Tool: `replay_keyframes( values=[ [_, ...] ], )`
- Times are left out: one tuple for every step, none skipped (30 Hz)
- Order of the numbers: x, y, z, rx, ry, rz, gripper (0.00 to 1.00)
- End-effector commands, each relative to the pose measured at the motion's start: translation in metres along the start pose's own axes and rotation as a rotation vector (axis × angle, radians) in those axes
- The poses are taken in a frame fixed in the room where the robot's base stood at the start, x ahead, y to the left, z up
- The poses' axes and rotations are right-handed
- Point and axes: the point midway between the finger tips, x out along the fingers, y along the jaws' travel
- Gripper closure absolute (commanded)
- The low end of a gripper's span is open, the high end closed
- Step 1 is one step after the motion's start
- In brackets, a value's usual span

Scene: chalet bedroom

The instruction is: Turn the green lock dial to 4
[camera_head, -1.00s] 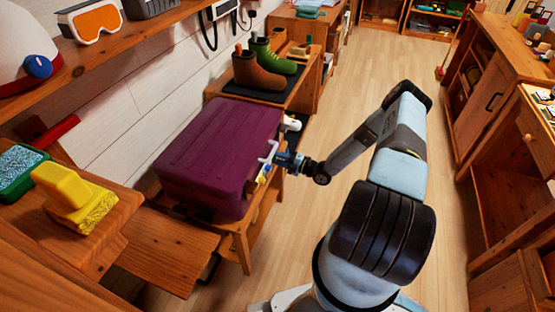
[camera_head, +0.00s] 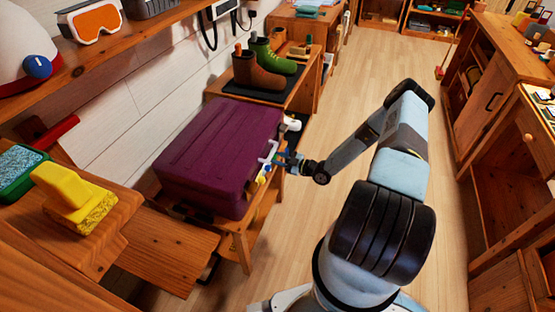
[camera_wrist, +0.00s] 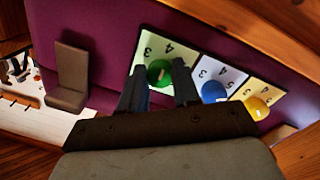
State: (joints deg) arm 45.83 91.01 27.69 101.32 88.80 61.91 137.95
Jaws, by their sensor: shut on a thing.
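The purple suitcase (camera_head: 215,150) lies on a low wooden bench, its lock side facing my arm. My gripper (camera_wrist: 160,67) is shut on the green dial, one finger on each side. It also shows against the suitcase side in the head view (camera_head: 283,159). I cannot make out which number the dial points to.
The blue dial (camera_wrist: 213,92) and yellow dial (camera_wrist: 257,108) sit close to the right of the green one. Boots (camera_head: 258,72) stand behind the suitcase. The floor (camera_head: 315,215) right of the bench is clear.

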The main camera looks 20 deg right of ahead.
Motion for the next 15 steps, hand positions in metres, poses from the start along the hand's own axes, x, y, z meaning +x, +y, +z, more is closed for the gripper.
replay_keyframes(
  values=[
    [-0.0024,-0.0030,0.0029,0.020,-0.009,-0.005,0.99],
    [-0.0024,-0.0031,0.0029,0.030,-0.010,-0.005,0.99],
    [-0.0024,-0.0033,0.0028,0.042,-0.010,-0.006,0.99],
    [-0.0024,-0.0035,0.0028,0.050,-0.011,-0.006,0.99],
    [-0.0024,-0.0036,0.0027,0.058,-0.011,-0.007,0.99],
    [-0.0023,-0.0038,0.0027,0.065,-0.011,-0.007,0.99],
    [-0.0024,-0.0039,0.0027,0.070,-0.012,-0.007,0.99],
    [-0.0023,-0.0041,0.0027,0.074,-0.012,-0.008,0.99],
    [-0.0023,-0.0043,0.0026,0.078,-0.012,-0.008,0.99],
    [-0.0023,-0.0044,0.0026,0.081,-0.012,-0.008,0.99],
    [-0.0023,-0.0045,0.0026,0.083,-0.012,-0.009,0.99],
    [-0.0023,-0.0047,0.0026,0.085,-0.012,-0.009,0.99],
    [-0.0023,-0.0048,0.0025,0.085,-0.012,-0.009,0.99],
    [-0.0023,-0.0049,0.0025,0.086,-0.012,-0.009,0.99],
    [-0.0023,-0.0050,0.0025,0.086,-0.012,-0.009,0.99]
  ],
)
